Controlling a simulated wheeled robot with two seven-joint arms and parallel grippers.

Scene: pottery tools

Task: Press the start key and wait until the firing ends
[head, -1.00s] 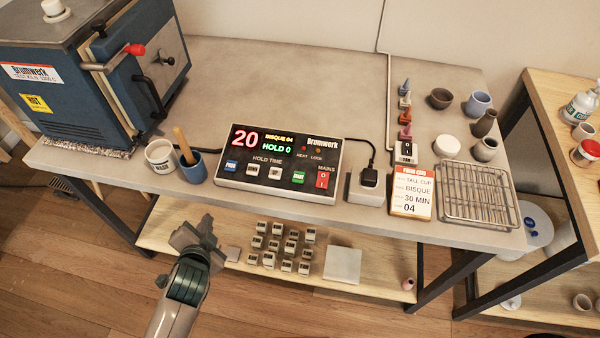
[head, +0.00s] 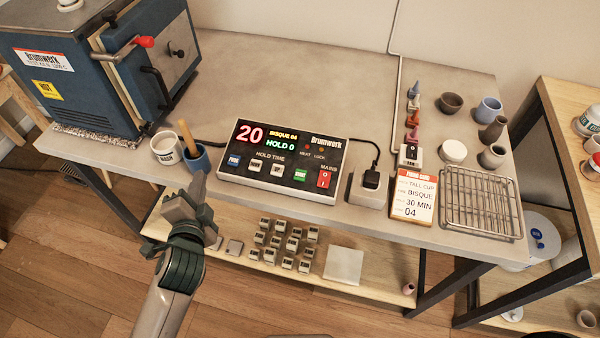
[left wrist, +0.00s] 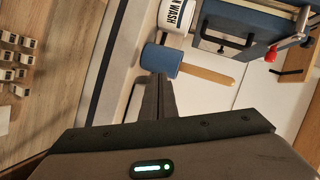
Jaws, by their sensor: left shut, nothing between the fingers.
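The Brumwerk controller (head: 282,160) lies on the grey bench. Its display reads a red 20, a yellow BISQUE 04 and a green HOLD 0. The green start key (head: 300,175) is in its front row, left of the red mains switch (head: 323,179). The blue kiln (head: 75,80) stands at the far left with its door closed. A firing card (head: 413,195) reads tall cup, bisque, 30 min, 04. My left gripper (head: 188,195) is shut and empty, in front of the bench edge and left of the controller. It also shows in the left wrist view (left wrist: 156,78). My right gripper is out of view.
A white wash cup (head: 167,148) and a blue cup (head: 197,158) with a wooden stick stand left of the controller. A socket box (head: 369,188) is plugged in at its right. A wire rack (head: 480,205) and small pots are further right. Several small blocks sit on the lower shelf.

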